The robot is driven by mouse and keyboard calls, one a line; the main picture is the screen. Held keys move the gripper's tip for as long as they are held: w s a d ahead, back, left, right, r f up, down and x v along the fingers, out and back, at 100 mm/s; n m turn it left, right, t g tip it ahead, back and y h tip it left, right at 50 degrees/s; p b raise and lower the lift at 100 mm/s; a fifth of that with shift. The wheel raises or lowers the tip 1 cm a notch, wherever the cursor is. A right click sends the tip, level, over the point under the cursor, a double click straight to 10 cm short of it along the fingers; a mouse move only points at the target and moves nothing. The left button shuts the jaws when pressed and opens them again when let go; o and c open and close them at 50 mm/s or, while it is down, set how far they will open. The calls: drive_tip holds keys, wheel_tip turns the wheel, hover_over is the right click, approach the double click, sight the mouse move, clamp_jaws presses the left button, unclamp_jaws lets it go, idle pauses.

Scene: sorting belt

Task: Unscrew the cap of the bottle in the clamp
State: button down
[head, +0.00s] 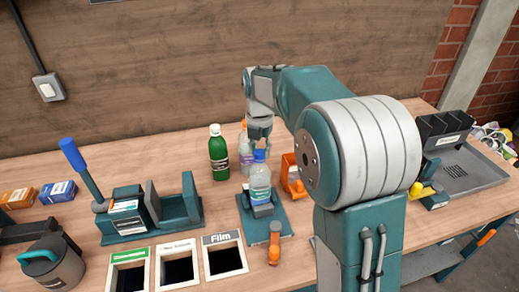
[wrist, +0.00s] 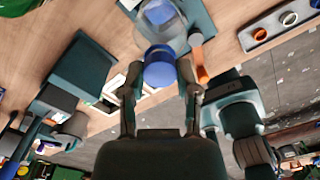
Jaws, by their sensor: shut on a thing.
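A clear bottle with a pale label (head: 260,183) stands upright in the clamp (head: 273,225), a teal base on the bench. Its blue cap (head: 259,156) is on top, right under my gripper (head: 260,146). In the wrist view the blue cap (wrist: 159,72) sits between the two fingertips of my gripper (wrist: 160,75). The fingers are shut on the cap from both sides. The bottle's body (wrist: 160,22) shows beyond the cap. Whether the cap's thread is loose cannot be seen.
A green bottle (head: 218,155) and another clear bottle (head: 245,150) stand behind. An orange stand (head: 292,174) is close on the right. Three square bins (head: 177,270) sit in front left. A teal press with a blue-handled lever (head: 125,216) stands farther left.

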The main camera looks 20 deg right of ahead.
drive_tip(key=n, duration=0.4)
drive_tip(key=shift+a+f+n, duration=0.1)
drive_tip(key=shift+a+n, duration=0.05)
drive_tip(key=shift+n, duration=0.25)
drive_tip(key=shift+c, duration=1.3)
unclamp_jaws()
